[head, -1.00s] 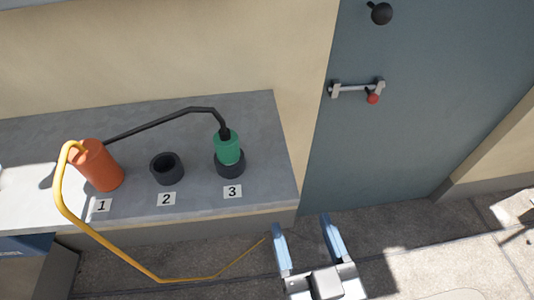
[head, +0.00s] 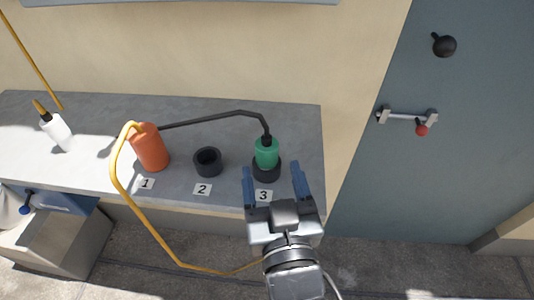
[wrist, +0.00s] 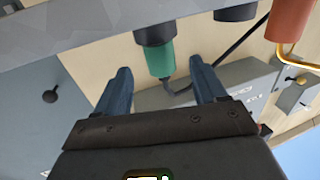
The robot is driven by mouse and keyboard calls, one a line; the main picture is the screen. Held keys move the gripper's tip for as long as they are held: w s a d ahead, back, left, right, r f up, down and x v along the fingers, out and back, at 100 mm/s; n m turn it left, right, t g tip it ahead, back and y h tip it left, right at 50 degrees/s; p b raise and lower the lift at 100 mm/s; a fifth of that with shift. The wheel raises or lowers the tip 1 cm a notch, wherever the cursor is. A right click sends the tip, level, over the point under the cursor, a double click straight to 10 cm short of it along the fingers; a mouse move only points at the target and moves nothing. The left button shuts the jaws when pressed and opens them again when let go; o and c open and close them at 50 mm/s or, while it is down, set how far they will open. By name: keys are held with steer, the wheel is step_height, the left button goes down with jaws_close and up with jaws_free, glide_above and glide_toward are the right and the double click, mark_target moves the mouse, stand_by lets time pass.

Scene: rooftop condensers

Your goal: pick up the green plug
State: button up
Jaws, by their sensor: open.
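The green plug (head: 266,152) stands upright in the black socket (head: 267,174) behind label 3, with a black cable (head: 215,118) bending from its top to the left. My gripper (head: 272,168) is open and empty; in the head view its blue fingertips lie at either side of the socket and the plug's lower part. In the wrist view, the green plug (wrist: 159,58) shows between and beyond the two fingers (wrist: 160,66), below its socket (wrist: 155,35) in that picture. I see no contact between fingers and plug.
An orange plug (head: 150,148) with a yellow cable (head: 140,212) stands at label 1. The socket at label 2 (head: 208,161) is empty. A white bottle (head: 57,132) stands farther left on the grey ledge (head: 95,110). A door with a handle (head: 408,117) is at right.

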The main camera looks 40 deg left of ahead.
mark_target(269, 159)
steer(key=p+x, duration=0.1)
steer(key=x, duration=0.5)
steer(key=c, duration=1.1)
steer(key=shift+r, duration=0.2)
